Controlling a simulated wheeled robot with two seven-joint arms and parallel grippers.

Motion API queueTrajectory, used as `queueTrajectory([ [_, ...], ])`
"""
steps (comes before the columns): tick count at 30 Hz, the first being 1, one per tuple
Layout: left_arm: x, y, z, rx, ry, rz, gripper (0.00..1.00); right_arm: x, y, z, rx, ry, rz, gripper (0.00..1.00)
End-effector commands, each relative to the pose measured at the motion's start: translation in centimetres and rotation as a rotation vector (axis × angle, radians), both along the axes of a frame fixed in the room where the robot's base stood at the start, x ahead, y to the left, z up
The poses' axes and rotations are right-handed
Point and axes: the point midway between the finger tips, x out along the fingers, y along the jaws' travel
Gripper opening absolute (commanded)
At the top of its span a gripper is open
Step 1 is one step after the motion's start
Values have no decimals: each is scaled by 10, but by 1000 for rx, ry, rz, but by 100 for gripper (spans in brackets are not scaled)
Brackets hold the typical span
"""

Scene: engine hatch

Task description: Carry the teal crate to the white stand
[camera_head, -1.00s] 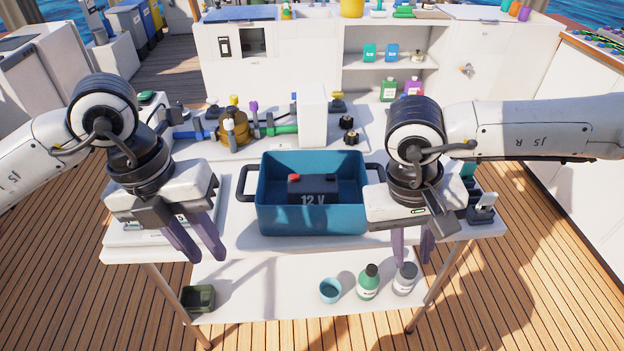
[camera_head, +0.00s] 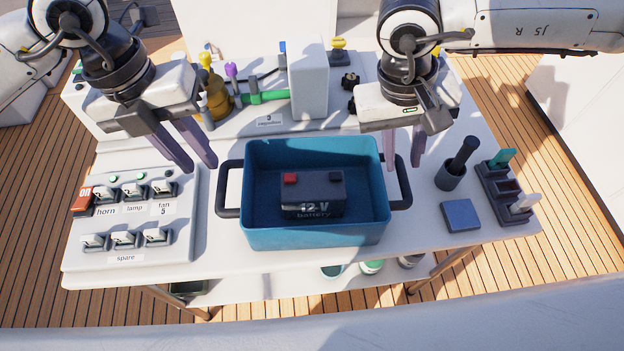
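The teal crate (camera_head: 315,237) sits on the white table in the middle of the camera_head view. It holds a dark 12 V battery (camera_head: 312,194) with a red terminal. It has a dark handle on its left side (camera_head: 228,190) and one on its right side (camera_head: 401,187). My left gripper (camera_head: 200,166) is open and empty, up and left of the left handle. My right gripper (camera_head: 403,166) is open at the right handle, with its fingers partly overlapping the handle in view. I cannot tell whether they touch it. I cannot identify a separate white stand.
A switch panel (camera_head: 130,213) lies left of the crate. A blue block (camera_head: 460,215), a dark cup (camera_head: 450,176) and a dark rack (camera_head: 505,195) stand to the right. A white upright box (camera_head: 308,82) and pipes are behind. Bottles stand on the lower shelf. The wooden deck is clear on both sides.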

Motion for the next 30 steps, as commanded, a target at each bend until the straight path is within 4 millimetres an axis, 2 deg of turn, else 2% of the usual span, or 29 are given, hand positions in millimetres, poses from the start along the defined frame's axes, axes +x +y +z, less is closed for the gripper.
queueTrajectory([
  [6, 0, 0, -1, 0, 0, 0, 23, 0, 0, -1, 0, 0, 0, 23],
  [10, 0, -2, -11, 1, 2, 1, 23, 0, -2, -10, 0, 1, -1, 23],
  [21, -1, -13, -72, 0, 3, -1, 23, -1, -16, -71, -2, 3, -2, 23],
  [25, -1, -16, -88, 0, 2, 0, 23, -1, -19, -88, -1, 2, -1, 23],
  [30, -1, -18, -100, 0, 1, 1, 23, -1, -22, -99, -1, 1, -1, 23],
])
